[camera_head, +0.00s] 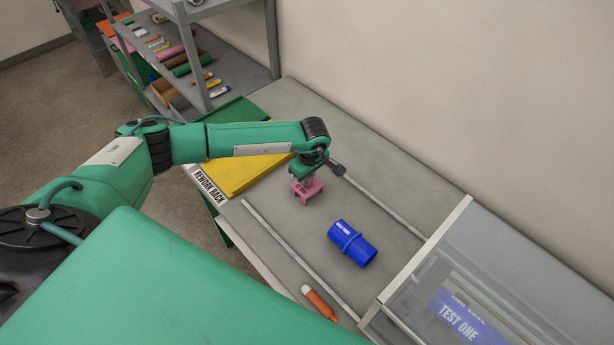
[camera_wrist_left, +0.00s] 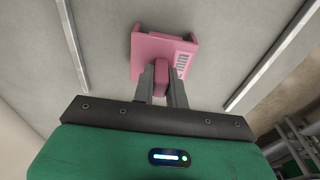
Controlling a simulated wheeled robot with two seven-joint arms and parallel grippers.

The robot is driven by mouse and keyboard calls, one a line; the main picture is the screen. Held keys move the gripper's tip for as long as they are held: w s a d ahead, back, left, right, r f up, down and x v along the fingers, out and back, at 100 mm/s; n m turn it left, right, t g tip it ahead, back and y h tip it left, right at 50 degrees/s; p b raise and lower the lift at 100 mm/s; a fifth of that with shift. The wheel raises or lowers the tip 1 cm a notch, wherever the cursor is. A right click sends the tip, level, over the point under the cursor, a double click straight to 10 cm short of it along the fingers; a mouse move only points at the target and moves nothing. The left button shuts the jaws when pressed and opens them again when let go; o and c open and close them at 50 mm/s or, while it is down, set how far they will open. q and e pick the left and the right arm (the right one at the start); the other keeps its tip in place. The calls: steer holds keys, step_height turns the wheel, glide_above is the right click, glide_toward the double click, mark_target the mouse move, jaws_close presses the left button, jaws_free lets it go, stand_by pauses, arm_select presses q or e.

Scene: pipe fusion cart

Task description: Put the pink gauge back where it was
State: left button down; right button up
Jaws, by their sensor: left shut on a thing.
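The pink gauge (camera_head: 305,190) is over the grey bench top, between two metal rails. My left gripper (camera_head: 309,175) is above it and shut on its upper part. In the left wrist view the two fingers (camera_wrist_left: 162,88) close on the narrow stem of the pink gauge (camera_wrist_left: 163,52). Its wider forked part points away from the gripper. I cannot tell whether the gauge touches the bench. My right gripper is not in view.
A blue pipe coupling (camera_head: 352,243) lies to the right on the bench (camera_head: 300,110). An orange-handled tool (camera_head: 319,302) lies near the front rail. A yellow board (camera_head: 245,172) by the "REWORK RACK" label is left. A clear "TEST ONE" enclosure (camera_head: 440,290) stands right.

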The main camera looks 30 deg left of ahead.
mark_target(310, 187)
arm_select(q)
steer(key=shift+f, duration=0.2)
steer(key=c, duration=1.4)
jaws_free()
steer(key=shift+r, duration=0.1)
steer(key=shift+r, duration=0.4)
step_height(310, 187, up, 12)
steer(key=d+b, duration=0.1)
steer(key=b, duration=0.4)
steer(key=shift+s+d+f, duration=0.15)
steer(key=shift+s+f, duration=0.1)
